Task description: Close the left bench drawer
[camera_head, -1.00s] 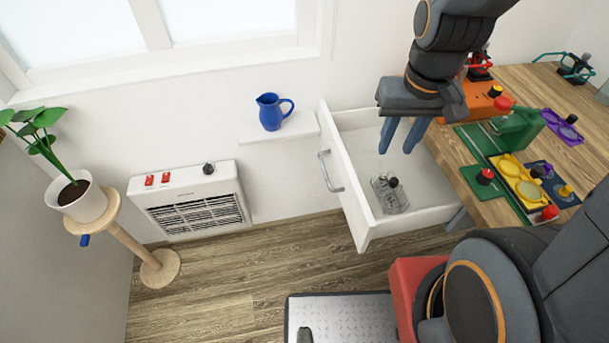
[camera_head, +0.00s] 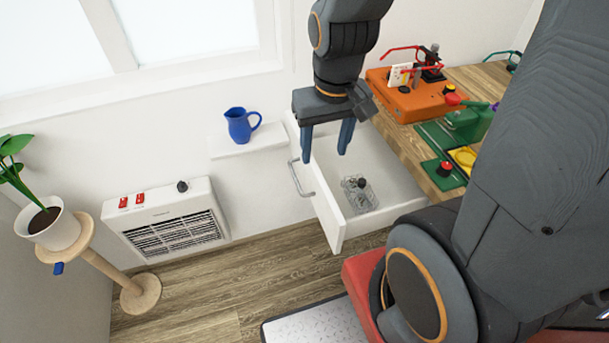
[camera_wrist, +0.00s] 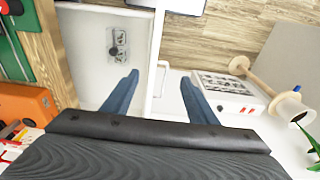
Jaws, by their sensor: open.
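The white bench drawer (camera_head: 340,222) stands pulled out from the bench at the centre of the head view. Its grey bar handle (camera_head: 300,180) is on the front panel, facing left. A small clear object with a black knob (camera_head: 360,194) lies inside the drawer; it also shows in the wrist view (camera_wrist: 117,43). My gripper (camera_head: 326,153) is open and empty above the drawer's far part, fingers pointing down. In the wrist view, the drawer's front panel (camera_wrist: 154,60) shows between my two fingers (camera_wrist: 160,82). I cannot tell whether they touch it.
The wooden bench top (camera_head: 405,140) at right holds an orange device (camera_head: 415,98) and green trays. A blue jug (camera_head: 240,125) stands on a small wall shelf. A white heater (camera_head: 170,222) and a plant stand (camera_head: 105,265) are at left. Floor left of the drawer is clear.

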